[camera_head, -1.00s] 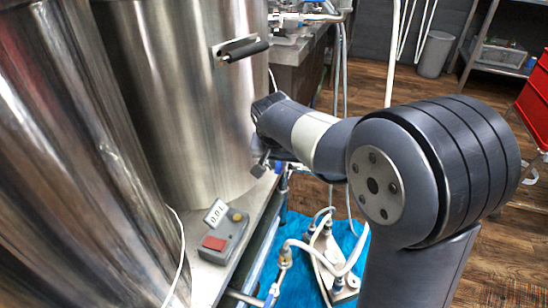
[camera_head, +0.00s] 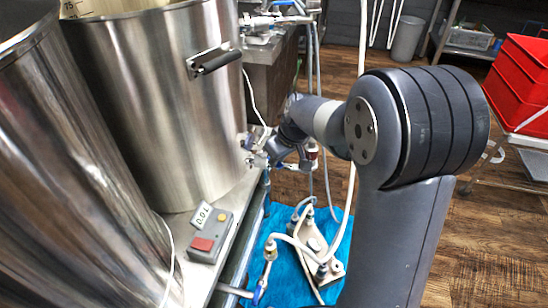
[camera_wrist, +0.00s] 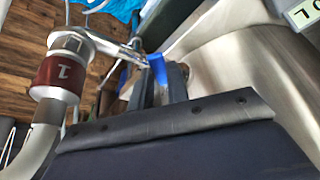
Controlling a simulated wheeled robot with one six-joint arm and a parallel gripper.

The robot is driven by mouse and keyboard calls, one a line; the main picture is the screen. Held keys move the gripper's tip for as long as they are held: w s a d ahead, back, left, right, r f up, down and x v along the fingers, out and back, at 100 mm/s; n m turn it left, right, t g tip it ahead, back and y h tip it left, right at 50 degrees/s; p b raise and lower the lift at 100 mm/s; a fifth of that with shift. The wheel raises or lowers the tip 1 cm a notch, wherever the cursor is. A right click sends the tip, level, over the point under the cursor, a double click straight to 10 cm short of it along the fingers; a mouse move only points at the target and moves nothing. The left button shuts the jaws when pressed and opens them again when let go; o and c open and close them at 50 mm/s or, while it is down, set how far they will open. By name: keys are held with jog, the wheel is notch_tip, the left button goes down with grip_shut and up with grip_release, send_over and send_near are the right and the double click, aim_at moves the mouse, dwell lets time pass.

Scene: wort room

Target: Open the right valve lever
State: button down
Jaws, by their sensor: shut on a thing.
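The right kettle (camera_head: 170,110) is a tall steel pot with a valve (camera_head: 256,150) low on its right side. The blue valve lever (camera_wrist: 158,68) shows in the wrist view between the two fingers of my gripper (camera_wrist: 160,84). The fingers are shut on it. In the head view my gripper (camera_head: 272,152) is at the valve, and my wrist largely hides the lever there. A red-brown collar (camera_wrist: 60,76) with a pale mark sits on the fitting left of the fingers.
The left kettle (camera_head: 70,170) stands close by. A grey control box (camera_head: 210,240) with a red switch sits on the metal stand. A pump (camera_head: 315,245) with white hoses lies on a blue cloth (camera_head: 290,285) below. Red crates (camera_head: 520,75) stand at right.

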jog(key=shift+w+d+n, duration=0.25)
jog(key=shift+d+n, duration=0.05)
jog(key=shift+n, duration=0.2)
jog(key=c, duration=1.4)
grip_release()
jog(key=shift+o, duration=0.2)
jog(key=shift+r, duration=0.1)
jog(key=p+v, duration=0.3)
jog(key=v, duration=0.7)
jog(key=shift+d+r, duration=0.25)
jog(key=shift+d, duration=0.05)
